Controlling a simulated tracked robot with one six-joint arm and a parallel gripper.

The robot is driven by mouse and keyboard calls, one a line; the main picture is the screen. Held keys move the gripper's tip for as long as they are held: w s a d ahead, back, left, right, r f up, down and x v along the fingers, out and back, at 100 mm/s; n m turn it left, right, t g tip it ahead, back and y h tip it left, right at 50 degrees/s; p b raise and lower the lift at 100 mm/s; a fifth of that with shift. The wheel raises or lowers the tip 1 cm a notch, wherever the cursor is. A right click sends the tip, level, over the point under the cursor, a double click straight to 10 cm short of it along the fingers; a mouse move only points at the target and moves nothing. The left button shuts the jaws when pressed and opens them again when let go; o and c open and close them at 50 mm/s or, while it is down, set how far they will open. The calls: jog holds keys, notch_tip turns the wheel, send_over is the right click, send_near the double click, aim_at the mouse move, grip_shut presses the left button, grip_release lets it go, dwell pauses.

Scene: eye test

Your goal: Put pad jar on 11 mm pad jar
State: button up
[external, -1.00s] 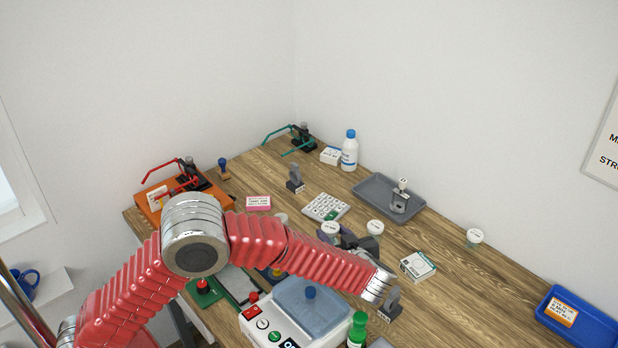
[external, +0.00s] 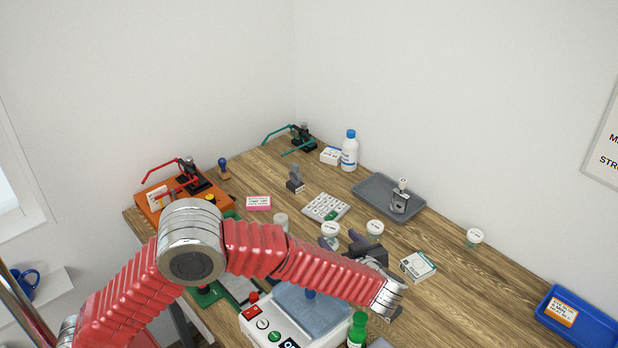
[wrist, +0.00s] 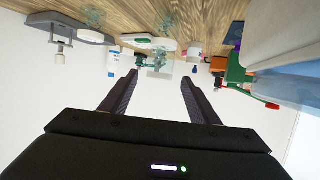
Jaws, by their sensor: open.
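Several clear jars with white lids stand on the wooden table; their labels are too small to read, so I cannot tell which is the 11 mm pad jar. One jar (external: 330,229) stands near the middle, another jar (external: 375,227) just right of it, and a third jar (external: 474,236) far to the right. My gripper (external: 342,241) is open and empty, with its dark fingers close to the middle jar. In the wrist view, which is upside down, a white-lidded jar (wrist: 160,45) shows ahead, between and beyond the fingertips of my gripper (wrist: 160,76).
A grey tray (external: 371,186) with a stamp lies behind the jars, near a white bottle (external: 349,154). A keypad-like block (external: 325,207) and a small white box (external: 418,265) flank the jars. A white machine (external: 270,330) stands in front. Bare table lies right of the box.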

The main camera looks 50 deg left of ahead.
jog(key=v, duration=0.7)
jog(key=shift+d, duration=0.25)
jog(key=w+a+r+m+t+h, duration=0.1)
jog(key=w+a+r+t+h, duration=0.1)
jog(key=w+r+t, duration=0.35)
jog(key=w+a+r+m+t+h, duration=0.1)
jog(key=w+a+r+t+h, duration=0.15)
jog(key=r, duration=0.55)
jog(key=s+d+r+m+t+h, duration=0.2)
jog(key=s+r+m+t+h, duration=0.1)
jog(key=r+m+h, duration=0.45)
jog(key=s+a+f+m+g, duration=0.1)
jog(key=s+a+f+g, duration=0.2)
jog(key=s, duration=0.9)
jog(key=s+a+f+m+g, duration=0.1)
jog(key=s+a+f+g, duration=0.3)
jog(key=s, duration=0.8)
jog(key=s+a+f+m+g, duration=0.2)
jog(key=s+a+f, duration=0.4)
jog(key=s, duration=0.7)
notch_tip(320, 180, down, 3)
jog(key=shift+a+r+g+h, duration=0.2)
jog(key=shift+a+g+h, duration=0.2)
jog(key=shift+g, duration=0.5)
